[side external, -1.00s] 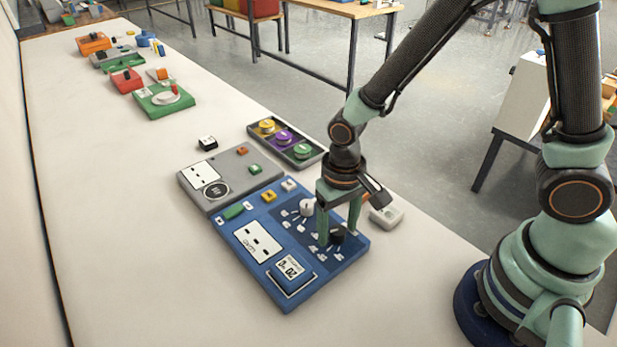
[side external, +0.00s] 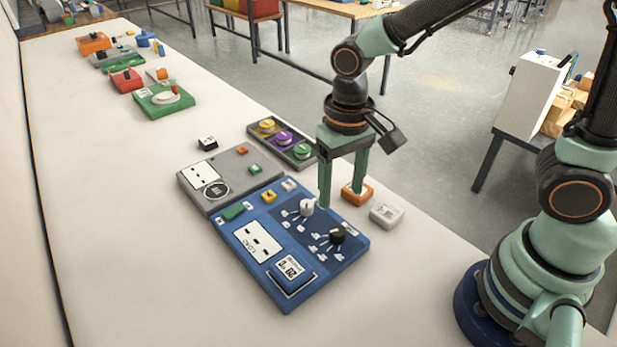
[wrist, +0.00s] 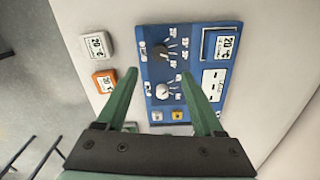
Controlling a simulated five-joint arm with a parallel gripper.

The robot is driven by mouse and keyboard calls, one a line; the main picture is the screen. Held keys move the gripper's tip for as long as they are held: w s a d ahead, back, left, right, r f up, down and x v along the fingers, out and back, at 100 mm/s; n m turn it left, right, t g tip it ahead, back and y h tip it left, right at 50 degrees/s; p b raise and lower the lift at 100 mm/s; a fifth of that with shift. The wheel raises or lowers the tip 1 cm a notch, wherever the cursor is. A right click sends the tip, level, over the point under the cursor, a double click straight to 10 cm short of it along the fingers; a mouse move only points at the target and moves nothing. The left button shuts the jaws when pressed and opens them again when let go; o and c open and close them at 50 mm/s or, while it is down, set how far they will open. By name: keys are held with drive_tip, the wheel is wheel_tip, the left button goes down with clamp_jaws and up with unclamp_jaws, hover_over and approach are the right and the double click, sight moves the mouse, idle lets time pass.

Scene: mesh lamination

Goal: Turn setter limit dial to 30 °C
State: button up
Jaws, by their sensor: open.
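The blue panel (side external: 262,283) carries a black dial (side external: 337,233) and a white dial (side external: 307,207), each beside a fan of small white marks. Both also show in the wrist view, black (wrist: 158,50) and white (wrist: 163,92). I cannot read which one is labelled setter limit, nor the exact pointer settings. The panel's display (wrist: 227,42) reads 20 °C. My gripper (side external: 341,198) is open and empty, raised above the panel's far right edge, touching neither dial. In the wrist view its fingers (wrist: 158,66) stand apart with both dials seen between them.
An orange block (wrist: 104,82) marked 30 °C and a white block (wrist: 95,45) marked 20 °C sit beside the panel. A grey panel (side external: 232,193) and a tray of coloured dials (side external: 268,128) lie beyond.

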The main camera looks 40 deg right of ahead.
wheel_tip(320, 180, up, 2)
idle(0.5)
drive_tip(key=s+d+r+n+t, duration=0.1)
drive_tip(key=d+r+t, duration=0.4)
drive_tip(key=d+r, duration=0.4)
drive_tip(key=d, duration=0.2)
drive_tip(key=shift+s+d+r+n+t, duration=0.2)
drive_tip(key=shift+d+r+n+t, duration=0.1)
drive_tip(key=shift+d+n, duration=0.1)
